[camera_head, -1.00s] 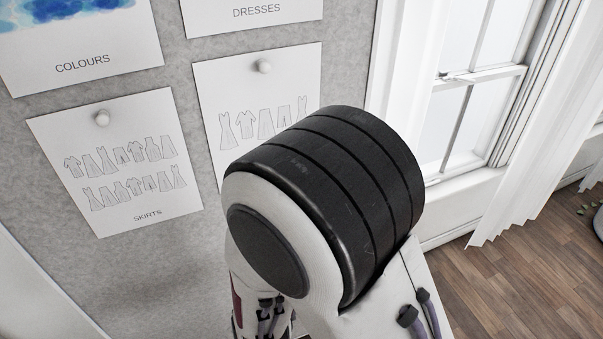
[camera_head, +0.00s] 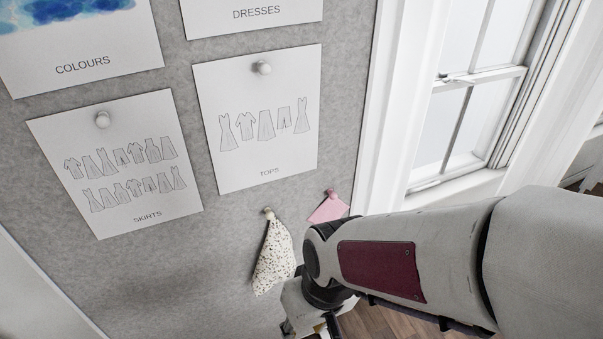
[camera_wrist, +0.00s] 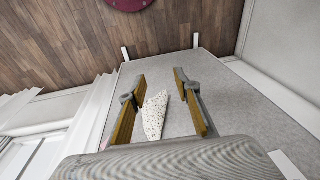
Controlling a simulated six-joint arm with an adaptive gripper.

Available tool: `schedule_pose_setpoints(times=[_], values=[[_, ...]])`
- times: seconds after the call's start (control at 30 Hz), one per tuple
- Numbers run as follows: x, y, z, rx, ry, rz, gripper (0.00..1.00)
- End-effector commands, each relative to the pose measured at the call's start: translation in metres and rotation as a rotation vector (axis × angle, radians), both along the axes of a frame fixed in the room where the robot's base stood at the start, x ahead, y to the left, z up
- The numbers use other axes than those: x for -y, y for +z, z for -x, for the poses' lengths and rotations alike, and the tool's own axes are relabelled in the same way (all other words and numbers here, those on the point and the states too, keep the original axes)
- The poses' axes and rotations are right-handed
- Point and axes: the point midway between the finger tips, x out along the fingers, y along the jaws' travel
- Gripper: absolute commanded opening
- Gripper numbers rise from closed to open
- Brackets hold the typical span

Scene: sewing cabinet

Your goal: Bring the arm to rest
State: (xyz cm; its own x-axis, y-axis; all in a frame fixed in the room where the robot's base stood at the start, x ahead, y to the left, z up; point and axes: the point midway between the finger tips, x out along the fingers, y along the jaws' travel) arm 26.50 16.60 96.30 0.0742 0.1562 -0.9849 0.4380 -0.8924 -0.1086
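My gripper (camera_wrist: 160,76) is open in the wrist view, with its two yellow-brown fingers well apart and nothing held between them. A speckled white cloth (camera_wrist: 154,117) shows in the gap between the fingers, but it hangs on the board beyond them. In the head view my arm reaches in from the right edge towards the lower middle. My gripper is mostly out of the picture at the bottom there.
A grey pinboard (camera_head: 180,265) holds several pinned sheets, among them the tops sheet (camera_head: 263,120) and skirts sheet (camera_head: 118,165). The speckled cloth (camera_head: 272,260) and a pink cloth (camera_head: 328,209) hang near my arm. A window (camera_head: 470,95) stands to the right.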

Motion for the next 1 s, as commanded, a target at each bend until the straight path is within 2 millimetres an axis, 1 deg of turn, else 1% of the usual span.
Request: schedule_pose_setpoints(times=[0.03, 0.1, 0.5, 0.7, 1.0], values=[[0.008, 0.008, 0.001, 0.003, -0.019, 0.001, 0.32], [0.019, 0.018, 0.003, 0.005, -0.041, 0.008, 0.32], [0.081, 0.068, 0.016, 0.059, -0.172, 0.044, 0.32], [0.108, 0.091, 0.02, 0.124, -0.238, 0.051, 0.32], [0.142, 0.129, 0.018, 0.281, -0.358, 0.032, 0.32]])
